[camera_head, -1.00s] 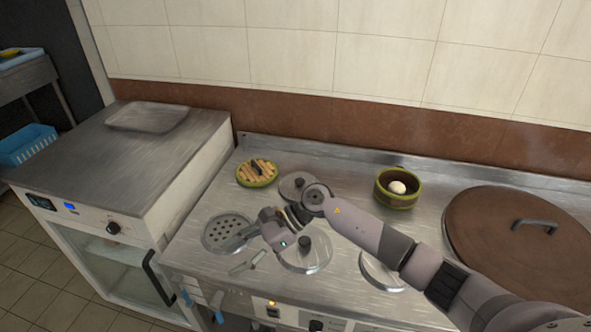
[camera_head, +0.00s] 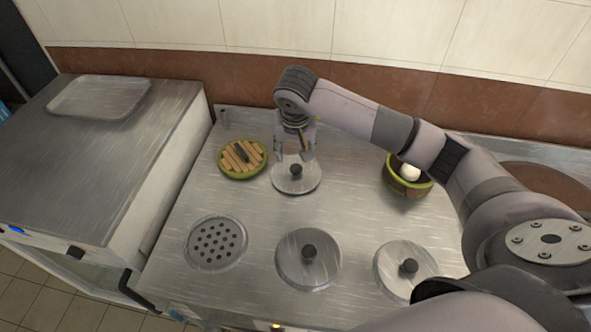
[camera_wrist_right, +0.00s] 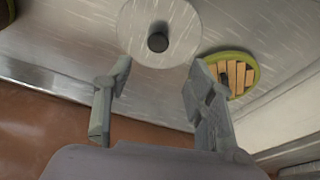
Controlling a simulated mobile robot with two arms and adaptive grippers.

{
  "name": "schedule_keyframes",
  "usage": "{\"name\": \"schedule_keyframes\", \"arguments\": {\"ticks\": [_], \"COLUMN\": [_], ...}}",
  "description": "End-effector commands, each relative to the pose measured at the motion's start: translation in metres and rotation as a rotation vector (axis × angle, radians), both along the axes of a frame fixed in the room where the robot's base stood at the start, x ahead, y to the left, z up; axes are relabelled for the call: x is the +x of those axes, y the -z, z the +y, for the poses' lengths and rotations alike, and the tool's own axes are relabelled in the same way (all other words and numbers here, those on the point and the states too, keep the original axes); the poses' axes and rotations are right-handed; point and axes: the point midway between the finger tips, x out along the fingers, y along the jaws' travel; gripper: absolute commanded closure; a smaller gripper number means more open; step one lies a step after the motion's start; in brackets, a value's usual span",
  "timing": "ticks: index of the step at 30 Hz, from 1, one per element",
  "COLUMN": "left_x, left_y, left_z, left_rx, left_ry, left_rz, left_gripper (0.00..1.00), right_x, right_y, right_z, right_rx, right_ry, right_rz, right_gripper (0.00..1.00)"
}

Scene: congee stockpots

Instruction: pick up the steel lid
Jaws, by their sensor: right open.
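A round steel lid (camera_head: 289,184) with a dark knob lies at the back of the steel counter. It also shows in the right wrist view (camera_wrist_right: 180,32), its knob ahead of the fingertips. My right gripper (camera_head: 295,154) is open and empty, above the lid's back part, fingers pointing down. In the wrist view its two fingers (camera_wrist_right: 160,70) are spread on either side of the knob's line, apart from it. Two similar steel lids lie nearer, one front middle (camera_head: 296,277) and one front right (camera_head: 393,255). My left gripper is out of view.
A green-rimmed basket lid with wooden slats (camera_head: 231,160) lies just left of the back lid. A green-brown pot with a white ball (camera_head: 411,188) stands right. A perforated plate (camera_head: 215,258) is front left. A brown lid (camera_head: 545,178) is partly hidden by my arm.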

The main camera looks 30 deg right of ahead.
Motion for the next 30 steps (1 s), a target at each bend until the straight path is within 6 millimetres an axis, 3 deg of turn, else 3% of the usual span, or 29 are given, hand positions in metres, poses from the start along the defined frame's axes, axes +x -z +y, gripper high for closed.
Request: {"name": "schedule_keyframes", "arguments": {"ticks": [6,11,22,30], "left_x": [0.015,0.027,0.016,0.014], "left_y": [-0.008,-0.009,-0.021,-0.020], "left_z": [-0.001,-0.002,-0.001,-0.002], "left_rx": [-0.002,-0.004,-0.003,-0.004], "left_ry": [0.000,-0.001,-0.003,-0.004], "left_rz": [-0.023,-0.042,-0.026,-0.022], "left_gripper": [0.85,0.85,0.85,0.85], "right_x": [0.009,0.012,0.022,0.024], "right_y": [0.038,0.049,0.093,0.099], "right_z": [-0.004,-0.006,-0.015,-0.016], "right_rx": [0.003,0.003,0.004,0.003], "right_ry": [0.002,0.000,0.002,0.001], "right_rz": [0.003,0.001,0.002,0.000], "right_gripper": [0.49,0.49,0.49,0.49]}}
